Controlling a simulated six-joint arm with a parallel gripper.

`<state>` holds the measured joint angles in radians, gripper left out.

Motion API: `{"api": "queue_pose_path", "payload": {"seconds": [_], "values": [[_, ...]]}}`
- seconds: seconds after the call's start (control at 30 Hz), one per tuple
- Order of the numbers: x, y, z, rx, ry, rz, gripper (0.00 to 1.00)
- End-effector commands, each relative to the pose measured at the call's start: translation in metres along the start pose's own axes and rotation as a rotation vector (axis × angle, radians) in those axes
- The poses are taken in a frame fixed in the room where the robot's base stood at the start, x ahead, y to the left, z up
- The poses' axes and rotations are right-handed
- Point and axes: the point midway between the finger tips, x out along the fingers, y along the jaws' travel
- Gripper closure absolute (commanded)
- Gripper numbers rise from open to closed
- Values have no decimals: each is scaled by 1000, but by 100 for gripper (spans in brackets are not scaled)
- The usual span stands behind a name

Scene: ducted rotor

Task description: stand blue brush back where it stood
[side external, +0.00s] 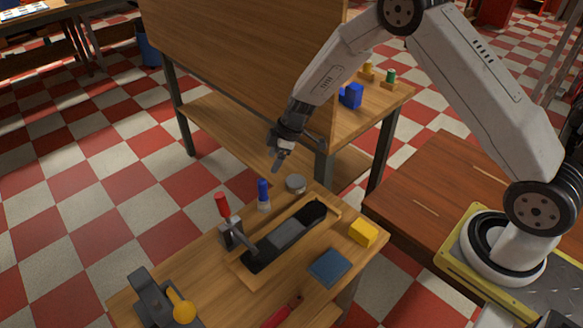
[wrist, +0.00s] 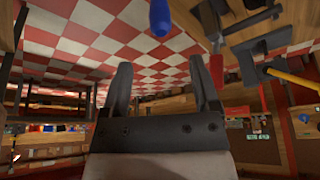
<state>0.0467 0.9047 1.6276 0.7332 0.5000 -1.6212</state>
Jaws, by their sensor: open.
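The blue brush (side external: 263,193) stands upright on the wooden workbench, blue handle up and pale bristle end down, near the bench's far edge. In the wrist view the blue brush handle (wrist: 161,14) shows at the top edge, beyond my fingertips. My gripper (side external: 278,162) is open and empty, above and apart from the brush, a little to its right in the side view. In the wrist view my gripper (wrist: 163,72) has its two dark fingers spread with nothing between them.
A round grey tin (side external: 295,183) stands right beside the brush. A red-handled tool (side external: 223,205) is to its left. A black tool in a wooden tray (side external: 315,214), a yellow block (side external: 363,233) and a blue pad (side external: 329,267) lie nearer. A tall wooden panel (side external: 245,60) rises behind.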

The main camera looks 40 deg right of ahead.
Motion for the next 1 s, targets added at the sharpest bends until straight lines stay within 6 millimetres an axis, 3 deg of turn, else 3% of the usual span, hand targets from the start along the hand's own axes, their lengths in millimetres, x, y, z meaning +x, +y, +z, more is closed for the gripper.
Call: {"api": "queue_pose_path", "payload": {"seconds": [0.57, 0.77, 1.0], "values": [[-8, -4, 1, 28, -11, 4, 22], [-37, -21, 7, 132, -49, 20, 22], [-86, -57, 23, 328, -110, 70, 22]]}}
